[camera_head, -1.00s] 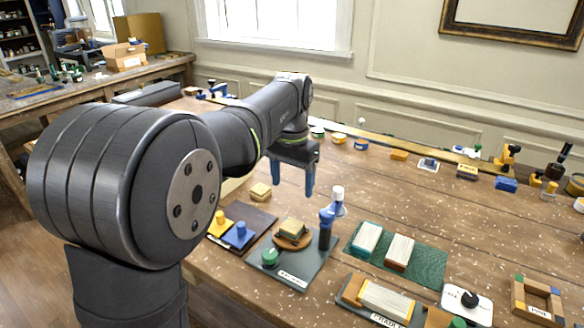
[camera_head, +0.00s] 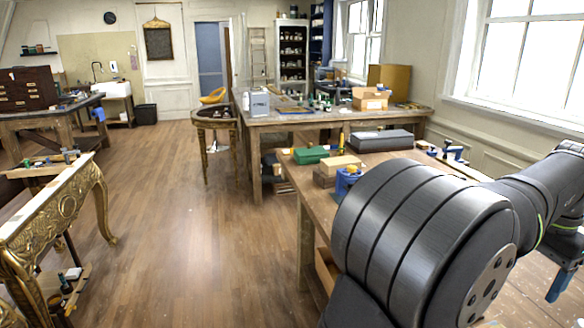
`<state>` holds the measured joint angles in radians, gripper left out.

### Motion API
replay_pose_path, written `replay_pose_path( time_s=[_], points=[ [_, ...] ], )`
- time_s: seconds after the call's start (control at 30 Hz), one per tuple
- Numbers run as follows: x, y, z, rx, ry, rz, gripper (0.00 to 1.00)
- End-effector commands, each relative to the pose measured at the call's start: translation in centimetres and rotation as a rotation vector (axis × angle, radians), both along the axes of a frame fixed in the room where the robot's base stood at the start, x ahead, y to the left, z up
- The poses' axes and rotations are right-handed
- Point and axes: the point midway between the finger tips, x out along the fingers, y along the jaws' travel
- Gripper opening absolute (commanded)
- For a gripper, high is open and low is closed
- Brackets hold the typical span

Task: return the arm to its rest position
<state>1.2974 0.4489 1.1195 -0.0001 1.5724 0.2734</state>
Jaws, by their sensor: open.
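My arm fills the lower right of the head view, with its large dark joint nearest the camera. My gripper (camera_head: 568,272) is at the right edge, partly cut off by the frame, pointing down over the wooden workbench (camera_head: 420,166). One blue finger shows clearly. The jaws are open and I see nothing held between them.
A grey case (camera_head: 382,141), a green box (camera_head: 310,155), cardboard boxes (camera_head: 340,165) and a blue container (camera_head: 347,180) stand on the bench's far left end, beyond my arm. A gilt console (camera_head: 55,215) stands at left. The wooden floor (camera_head: 190,240) between is clear.

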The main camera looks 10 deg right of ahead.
Motion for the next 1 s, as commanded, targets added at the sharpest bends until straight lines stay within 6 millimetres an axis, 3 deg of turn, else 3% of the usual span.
replay_pose_path(
  time_s=[0.27, 0.7, 1.0],
  points=[
    [0.0, 0.0, -2.9, 0.004, 0.001, 0.000, 0.70],
    [0.0, 0.0, -11.8, 0.004, 0.001, 0.000, 0.70],
    [0.0, 0.0, -16.3, 0.002, 0.001, 0.000, 0.70]
  ],
)
